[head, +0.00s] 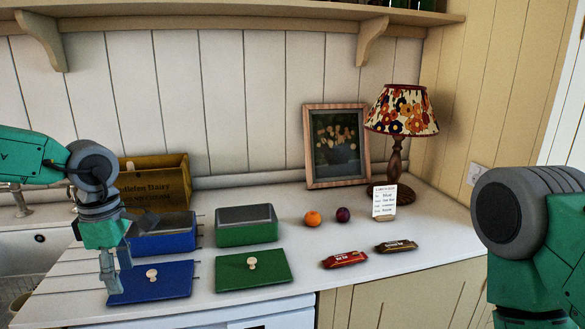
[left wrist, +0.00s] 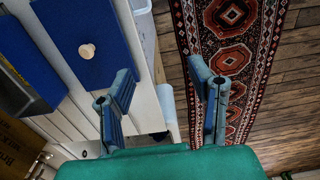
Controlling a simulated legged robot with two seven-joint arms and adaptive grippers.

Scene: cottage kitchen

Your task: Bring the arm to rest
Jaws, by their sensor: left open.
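My left gripper (head: 110,272) points down at the left end of the counter, beside the left edge of the blue lid (head: 165,285) in the head view. In the left wrist view my left gripper (left wrist: 162,85) is open, with nothing between its fingers. There the blue lid (left wrist: 80,30) with its pale knob lies to the left of the fingers. My right arm (head: 535,240) shows at the right edge of the head view; its gripper is out of view.
On the counter (head: 300,285) are a blue box (head: 165,240), green box (head: 247,232), green lid (head: 235,272), orange (head: 312,218), plum (head: 343,214), red bar (head: 345,259), dark bar (head: 396,246), card (head: 384,203), lamp (head: 402,110) and picture (head: 336,145). A rug (left wrist: 232,60) lies on the floor.

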